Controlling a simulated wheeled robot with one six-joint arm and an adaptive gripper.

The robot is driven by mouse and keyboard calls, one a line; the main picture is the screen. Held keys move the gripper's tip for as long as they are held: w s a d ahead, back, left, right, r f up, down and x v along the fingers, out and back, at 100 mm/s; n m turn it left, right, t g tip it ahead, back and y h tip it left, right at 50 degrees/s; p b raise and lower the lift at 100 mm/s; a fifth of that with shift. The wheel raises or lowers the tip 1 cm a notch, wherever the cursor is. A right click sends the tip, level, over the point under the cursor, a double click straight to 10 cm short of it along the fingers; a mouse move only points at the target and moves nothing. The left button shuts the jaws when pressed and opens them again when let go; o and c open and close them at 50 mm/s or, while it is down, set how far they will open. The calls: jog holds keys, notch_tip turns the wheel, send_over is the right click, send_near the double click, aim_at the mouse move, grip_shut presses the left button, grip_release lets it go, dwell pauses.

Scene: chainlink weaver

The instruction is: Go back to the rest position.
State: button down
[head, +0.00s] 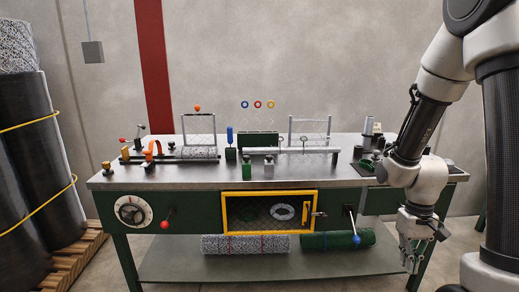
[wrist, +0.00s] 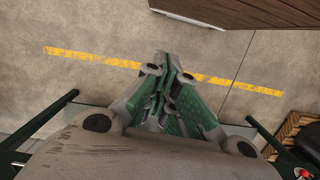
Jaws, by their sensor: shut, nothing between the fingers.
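My gripper (head: 411,262) hangs fingers down at the right, in front of the bench's right end. It also shows in the wrist view (wrist: 165,62), its fingers together over bare floor. It is shut and empty, and it touches nothing that I can see.
The green bench (head: 220,178) carries mesh fixtures, a dial (head: 131,211), a yellow-framed door (head: 268,211) and a blue-tipped lever (head: 356,240) left of my gripper. Mesh rolls (head: 245,245) lie on its lower shelf. Dark rolls (head: 30,150) stand on a pallet at left.

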jog(key=s+a+r+t, duration=0.1)
jog(key=s+r+t, duration=0.2)
jog(key=r, duration=0.9)
jog(key=s+a+r+t, duration=0.1)
jog(key=s+r+t, duration=0.2)
jog(key=r, duration=0.9)
jog(key=s, duration=0.3)
jog(key=shift+s+a+r+n, duration=0.15)
jog(key=shift+a+r+n, duration=0.1)
jog(key=shift+n, duration=0.05)
